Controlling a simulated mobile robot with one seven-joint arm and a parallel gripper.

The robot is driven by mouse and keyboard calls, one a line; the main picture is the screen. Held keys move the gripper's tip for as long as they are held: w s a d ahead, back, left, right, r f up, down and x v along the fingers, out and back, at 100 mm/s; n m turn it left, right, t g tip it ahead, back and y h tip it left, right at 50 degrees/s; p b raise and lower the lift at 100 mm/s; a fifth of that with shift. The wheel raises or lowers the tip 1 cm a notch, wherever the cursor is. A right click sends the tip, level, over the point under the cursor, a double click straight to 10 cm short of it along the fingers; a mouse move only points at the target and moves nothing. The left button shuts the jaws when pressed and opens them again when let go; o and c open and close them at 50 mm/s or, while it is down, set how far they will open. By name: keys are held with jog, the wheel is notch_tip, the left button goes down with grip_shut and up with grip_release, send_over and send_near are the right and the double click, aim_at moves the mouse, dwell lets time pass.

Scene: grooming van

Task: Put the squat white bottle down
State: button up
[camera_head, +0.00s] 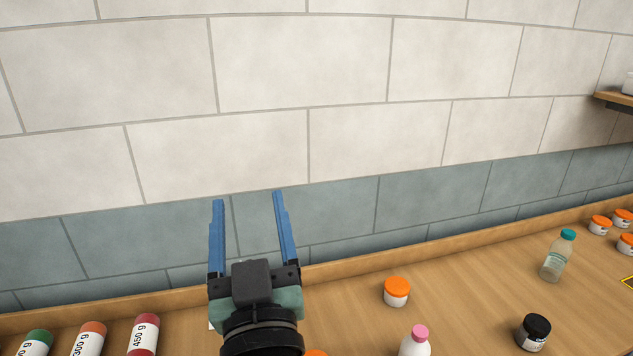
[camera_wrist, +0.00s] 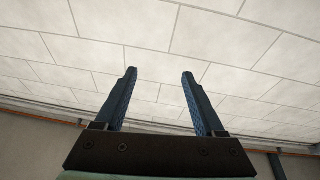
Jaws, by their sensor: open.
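My gripper (camera_head: 248,198) is open and empty, its two blue fingers pointing up in front of the tiled wall. In the wrist view its open fingers (camera_wrist: 159,73) have only wall or ceiling panels between them. A white bottle with a pink cap (camera_head: 415,343) stands on the wooden counter (camera_head: 460,283) at the bottom edge, right of my gripper and apart from it. Its lower part is cut off, so I cannot tell if it is the squat one.
A white jar with an orange lid (camera_head: 397,292), a black jar (camera_head: 534,332) and a clear bottle with a teal cap (camera_head: 558,256) stand to the right. A raised ledge (camera_head: 340,269) runs along the wall.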

jog(key=s+d+r+m+t+h, duration=0.1)
jog(key=s+d+r+t, duration=0.1)
jog(key=r, duration=0.6)
jog(key=s+d+r+m+t+h, duration=0.1)
jog(key=s+d+r+t+h, duration=0.1)
jog(key=s+r, duration=0.3)
jog(key=s+d+r+m+t+h, duration=0.1)
jog(key=s+d+r, duration=0.3)
jog(key=r, duration=0.6)
jog(key=shift+s+r+t+h, duration=0.3)
jog(key=shift+t+h, duration=0.1)
jog(key=shift+t, duration=0.3)
